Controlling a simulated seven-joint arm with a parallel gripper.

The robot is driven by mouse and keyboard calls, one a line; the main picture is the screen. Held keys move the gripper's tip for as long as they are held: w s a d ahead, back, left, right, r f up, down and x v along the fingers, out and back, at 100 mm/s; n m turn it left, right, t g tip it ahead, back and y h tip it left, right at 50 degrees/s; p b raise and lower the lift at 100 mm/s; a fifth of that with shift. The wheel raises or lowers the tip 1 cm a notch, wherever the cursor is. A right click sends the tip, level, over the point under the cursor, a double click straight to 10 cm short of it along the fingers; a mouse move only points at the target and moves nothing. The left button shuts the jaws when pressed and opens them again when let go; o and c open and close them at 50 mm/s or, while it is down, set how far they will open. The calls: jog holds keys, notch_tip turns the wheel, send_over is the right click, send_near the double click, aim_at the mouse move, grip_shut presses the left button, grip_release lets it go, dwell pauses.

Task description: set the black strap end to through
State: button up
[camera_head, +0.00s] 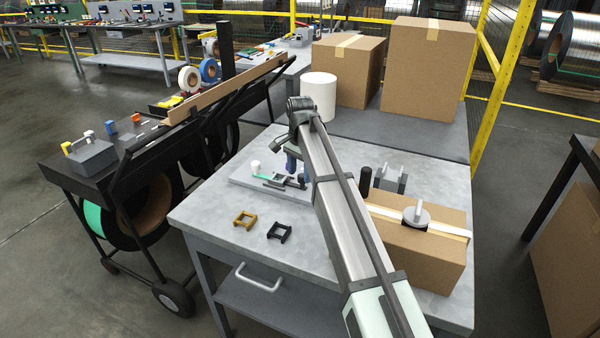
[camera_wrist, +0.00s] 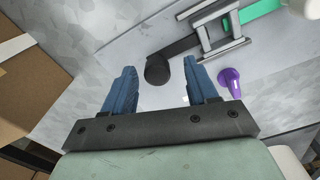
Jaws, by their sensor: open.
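The black strap end (camera_wrist: 158,70) shows in the wrist view as a dark rounded tab, with the flat black strap (camera_wrist: 181,47) running from it up to a grey metal buckle (camera_wrist: 221,30). A green strap (camera_wrist: 260,10) lies on the buckle's far side. I cannot tell whether the black strap passes under or through the buckle bars. In the head view the buckle (camera_head: 281,178) and green strap (camera_head: 262,177) lie on a pale plate (camera_head: 243,178). My gripper (camera_wrist: 158,80) is open, its blue fingers on either side of the black end, with nothing visibly gripped.
A purple peg (camera_wrist: 230,80) stands beside the right finger. A white post (camera_head: 255,166) stands by the green strap. A gold buckle (camera_head: 244,220) and black buckle (camera_head: 279,231) lie in front. A strapped carton (camera_head: 415,262) and black cylinder (camera_head: 365,180) are to the right.

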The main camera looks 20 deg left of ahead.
aim_at(300, 175)
notch_tip(300, 175, up, 13)
dwell(0.4)
dwell(0.4)
